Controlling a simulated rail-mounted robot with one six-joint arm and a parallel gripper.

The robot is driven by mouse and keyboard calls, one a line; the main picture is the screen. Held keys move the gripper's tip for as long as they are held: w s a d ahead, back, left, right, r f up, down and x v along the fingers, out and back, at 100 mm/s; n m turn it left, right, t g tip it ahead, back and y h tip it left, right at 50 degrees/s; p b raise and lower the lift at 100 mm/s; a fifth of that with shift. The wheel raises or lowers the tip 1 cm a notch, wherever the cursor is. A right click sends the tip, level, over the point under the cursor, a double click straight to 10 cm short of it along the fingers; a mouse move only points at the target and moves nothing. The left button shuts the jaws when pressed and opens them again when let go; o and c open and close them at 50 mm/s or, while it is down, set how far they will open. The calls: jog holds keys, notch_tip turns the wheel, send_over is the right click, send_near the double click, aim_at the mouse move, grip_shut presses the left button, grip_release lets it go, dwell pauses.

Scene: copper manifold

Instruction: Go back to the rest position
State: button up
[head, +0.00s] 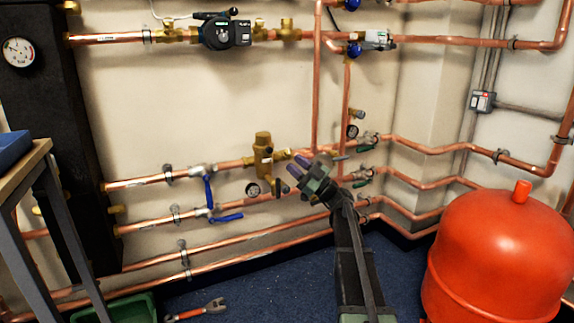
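My gripper (298,166) is in the middle of the head view, at the end of my arm that rises from the bottom edge. Its two purple-grey fingertips point up and left and show as separate prongs with a small gap. I see nothing held between them. It is in front of the copper pipes (230,169) on the wall, just right of a brass valve (263,155). Whether the fingers touch a pipe cannot be told from this view.
Blue-handled valves (208,192) and a small gauge (253,189) are left of my gripper. A red tank (500,255) stands at right. A wooden-topped table (22,172) is at left. A wrench (198,311) and a green crate (118,308) lie on the blue floor.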

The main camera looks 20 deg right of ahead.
dwell(0.3)
jog(key=s+a+f+m+g+h+p, duration=0.2)
jog(key=s+a+g+p, duration=0.35)
jog(key=a, duration=0.55)
jog(key=s+a+f+m+g+h+p, duration=0.15)
jog(key=s+a+g+p, duration=0.25)
jog(key=a+g+p, duration=0.45)
jog(key=s+a+f+m+g+h+p, duration=0.15)
jog(key=s+m+h+p, duration=0.35)
jog(key=s, duration=0.5)
jog(key=s+a+f+m+g+h+p, duration=0.1)
jog(key=s+a+m+g+h+p, duration=0.15)
jog(key=s+m+h, duration=0.55)
notch_tip(320, 180, up, 38)
jog(key=s+n+p, duration=0.2)
jog(key=p, duration=3.6)
notch_tip(320, 180, down, 39)
jog(key=b, duration=4)
jog(key=shift+s+d+f, duration=0.15)
jog(key=shift+d, duration=0.15)
